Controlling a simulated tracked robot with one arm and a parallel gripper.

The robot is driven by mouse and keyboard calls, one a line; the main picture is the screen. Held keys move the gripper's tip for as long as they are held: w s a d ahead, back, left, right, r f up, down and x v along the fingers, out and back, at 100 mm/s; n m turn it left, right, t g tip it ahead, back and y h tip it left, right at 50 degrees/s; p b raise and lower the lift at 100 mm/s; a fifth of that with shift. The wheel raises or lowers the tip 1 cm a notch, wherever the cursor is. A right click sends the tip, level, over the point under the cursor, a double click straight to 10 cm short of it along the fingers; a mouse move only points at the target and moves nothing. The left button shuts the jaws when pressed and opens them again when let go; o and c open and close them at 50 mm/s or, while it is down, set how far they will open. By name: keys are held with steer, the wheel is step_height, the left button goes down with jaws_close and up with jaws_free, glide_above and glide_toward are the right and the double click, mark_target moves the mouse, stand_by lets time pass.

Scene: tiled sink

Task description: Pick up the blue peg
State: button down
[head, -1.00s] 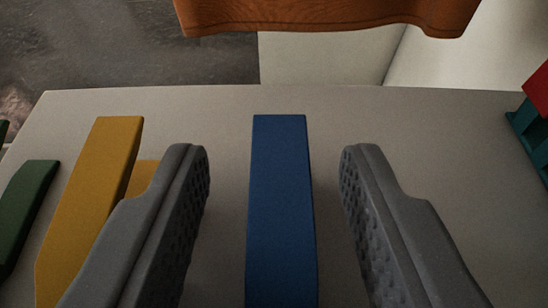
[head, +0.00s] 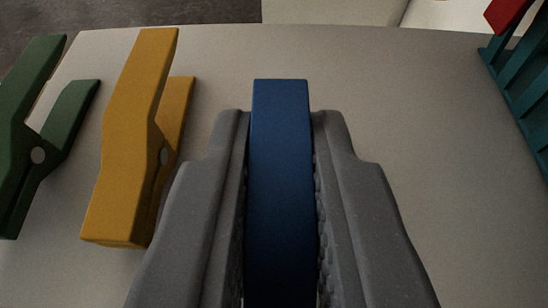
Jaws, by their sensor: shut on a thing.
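The blue peg (head: 280,170) stands out lengthwise in the middle of the head view, its far end pointing away from me. My gripper (head: 281,125) is shut on the blue peg, with one grey textured finger against each long side. The peg's far tip reaches a little past the fingertips. Its near end runs out of the bottom of the view, so I cannot see it. Whether the peg still touches the surface below is not clear.
A yellow peg (head: 130,140) lies just left of my gripper, and a green peg (head: 30,120) lies further left. A teal slatted thing (head: 520,85) with a red part (head: 506,14) stands at the upper right. The pale surface (head: 410,110) to the right is clear.

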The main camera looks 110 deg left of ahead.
steer(key=w+d+p, duration=0.4)
steer(key=d+p, duration=0.3)
steer(key=d, duration=0.6)
steer(key=shift+d, duration=0.4)
